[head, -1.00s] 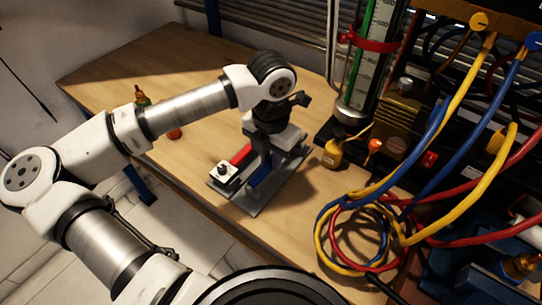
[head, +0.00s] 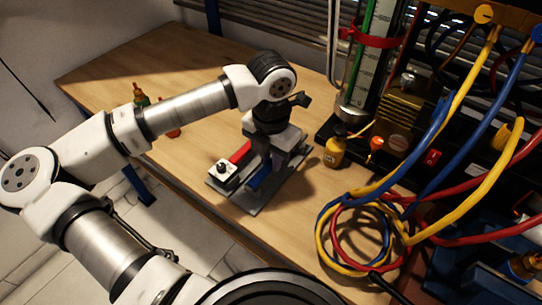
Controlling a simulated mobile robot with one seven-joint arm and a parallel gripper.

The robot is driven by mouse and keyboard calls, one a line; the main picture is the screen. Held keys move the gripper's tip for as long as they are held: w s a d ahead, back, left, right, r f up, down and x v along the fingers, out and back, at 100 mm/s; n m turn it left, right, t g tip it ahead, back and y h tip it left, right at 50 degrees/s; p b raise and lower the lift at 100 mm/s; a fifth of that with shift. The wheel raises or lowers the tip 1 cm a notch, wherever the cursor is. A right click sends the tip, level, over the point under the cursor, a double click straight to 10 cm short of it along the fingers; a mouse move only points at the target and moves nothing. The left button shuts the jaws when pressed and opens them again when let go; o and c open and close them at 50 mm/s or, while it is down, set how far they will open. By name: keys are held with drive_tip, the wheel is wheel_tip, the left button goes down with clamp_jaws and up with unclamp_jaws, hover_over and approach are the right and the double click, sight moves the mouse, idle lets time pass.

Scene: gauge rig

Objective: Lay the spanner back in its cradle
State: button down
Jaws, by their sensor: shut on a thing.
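My gripper (head: 273,157) points down over a grey base plate (head: 238,207) on the wooden bench. It is shut, with its fingers low between the parts on the plate. A red bar (head: 241,153) and a blue bar (head: 262,175) lie on the plate beside the fingers. A pale block with a black knob (head: 222,169) is at the plate's left end. I take the plate with its blocks to be the cradle. The spanner in my jaws is mostly hidden by the gripper and wrist, so I cannot tell whether it touches the cradle.
Coiled red, blue and yellow hoses (head: 352,236) lie at the right front. The gauge column (head: 376,54) stands behind. Small bottles (head: 140,95) are at the back left. The bench (head: 110,78) is bare at far left.

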drive_tip(key=shift+f+b, duration=0.3)
drive_tip(key=c, duration=1.3)
unclamp_jaws()
drive_tip(key=shift+o, duration=0.2)
drive_tip(key=shift+r, duration=0.15)
wheel_tip(320, 180, up, 14)
drive_tip(key=b, duration=0.1)
drive_tip(key=shift+f, duration=0.2)
